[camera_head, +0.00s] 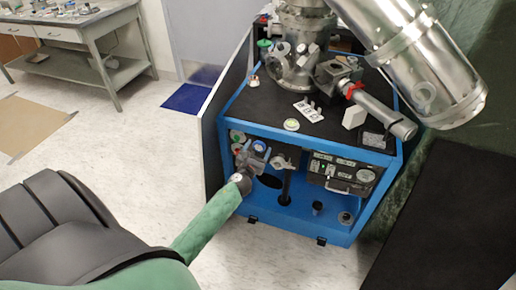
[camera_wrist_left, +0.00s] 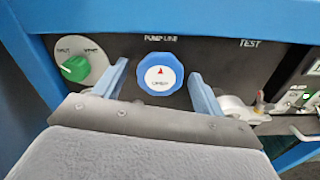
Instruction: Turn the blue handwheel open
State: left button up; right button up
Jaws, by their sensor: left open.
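The blue handwheel (camera_wrist_left: 160,74) is a scalloped knob with a white centre. The centre bears a red arrow pointing up and the word OPEN. It sits on the dark panel under the label PUMP LINE. My left gripper (camera_wrist_left: 159,82) is open, with one pale blue finger on each side of the handwheel and a visible gap to it on both sides. In the head view the handwheel (camera_head: 259,146) shows at the front left of the blue-framed cart, with my left gripper (camera_head: 250,158) close in front of it, partly covering it. My right gripper is not in view.
A green knob (camera_wrist_left: 75,68) sits left of the handwheel, and a metal lever (camera_wrist_left: 238,108) sits to the right, near the right finger. The blue cart frame (camera_head: 300,140) runs just above. A steel chamber (camera_head: 302,50) stands on the cart. The floor in front is clear.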

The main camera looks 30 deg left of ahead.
pick_arm(q)
jog(key=shift+w, duration=0.2)
jog(key=c, duration=1)
jog(key=shift+o, duration=0.2)
